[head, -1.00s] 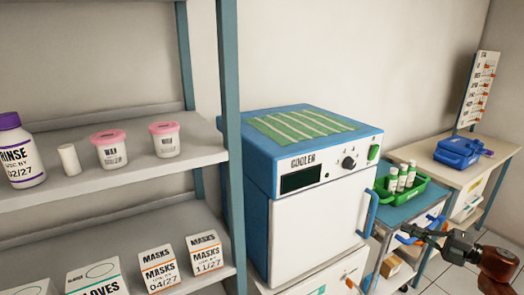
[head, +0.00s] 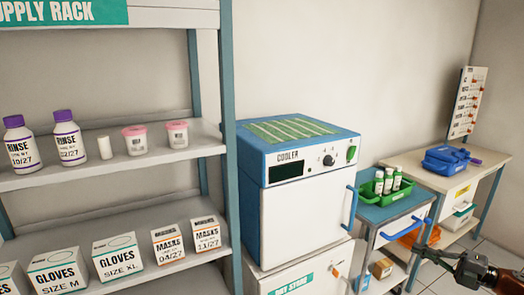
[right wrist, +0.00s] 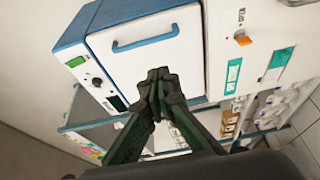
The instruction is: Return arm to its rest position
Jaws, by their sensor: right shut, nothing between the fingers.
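My right gripper (head: 424,247) is at the lower right of the head view, in front of the small blue-topped cart. In the right wrist view my right gripper (right wrist: 158,78) is shut with nothing between its fingers. Its fingertips appear in front of the white cooler (right wrist: 130,60), apart from it as far as I can tell. The cooler (head: 300,210) is closed, with a blue handle on its right side. My left gripper is not in view.
A supply rack (head: 120,168) at the left holds rinse bottles, pink-lidded tubs and boxes. The cart carries a green tray (head: 376,191) with several bottles. A desk (head: 462,178) at the back right holds a blue case (head: 447,158). Floor shows at the lower right.

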